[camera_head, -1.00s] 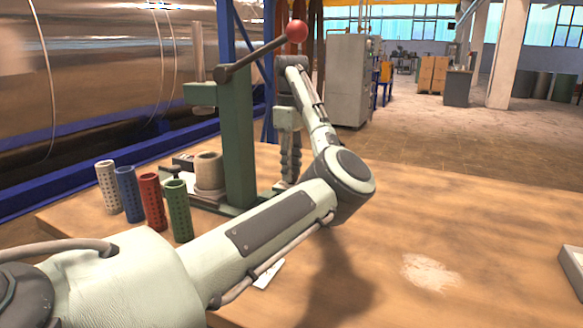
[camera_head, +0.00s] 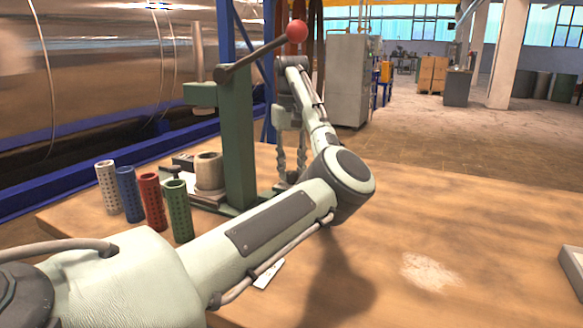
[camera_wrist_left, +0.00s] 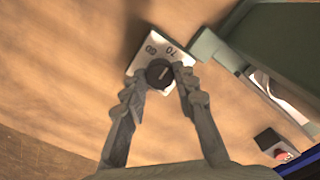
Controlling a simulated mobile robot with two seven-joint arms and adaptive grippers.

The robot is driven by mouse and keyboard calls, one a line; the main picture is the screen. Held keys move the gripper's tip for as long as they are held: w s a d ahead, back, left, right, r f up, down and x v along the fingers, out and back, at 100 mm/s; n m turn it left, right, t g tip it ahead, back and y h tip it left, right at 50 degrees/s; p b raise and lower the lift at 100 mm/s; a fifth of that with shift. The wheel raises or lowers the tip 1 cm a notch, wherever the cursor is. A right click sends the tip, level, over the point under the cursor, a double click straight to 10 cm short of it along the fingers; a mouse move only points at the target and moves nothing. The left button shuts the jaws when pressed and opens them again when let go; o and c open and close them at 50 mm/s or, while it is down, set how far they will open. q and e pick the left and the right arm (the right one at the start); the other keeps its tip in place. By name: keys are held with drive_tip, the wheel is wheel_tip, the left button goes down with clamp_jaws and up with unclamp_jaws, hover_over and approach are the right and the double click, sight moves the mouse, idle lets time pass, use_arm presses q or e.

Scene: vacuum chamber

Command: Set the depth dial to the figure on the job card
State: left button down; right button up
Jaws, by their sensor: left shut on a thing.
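The depth dial is a black knob (camera_wrist_left: 159,73) with a light mark, on a white plate (camera_wrist_left: 160,46) in the left wrist view. The plate shows the figure 70 and another that I cannot read surely. My left gripper (camera_wrist_left: 162,80) is shut on the knob, a fingertip on each side. My right gripper is not in view.
White, blue, red and green perforated cylinders (camera_head: 179,210) stand left of the press. A beige cylinder (camera_head: 209,172) stands at its base. The press lever ends in a red ball (camera_head: 297,31). A grey tray (camera_head: 573,268) is at the right edge; the table's right side is mostly clear.

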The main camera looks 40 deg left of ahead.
sight(292, 172)
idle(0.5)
use_arm(q)
drive_tip(key=c, duration=1.2)
unclamp_jaws()
drive_tip(key=shift+r, duration=3.85)
drive_tip(key=shift+f, duration=0.1)
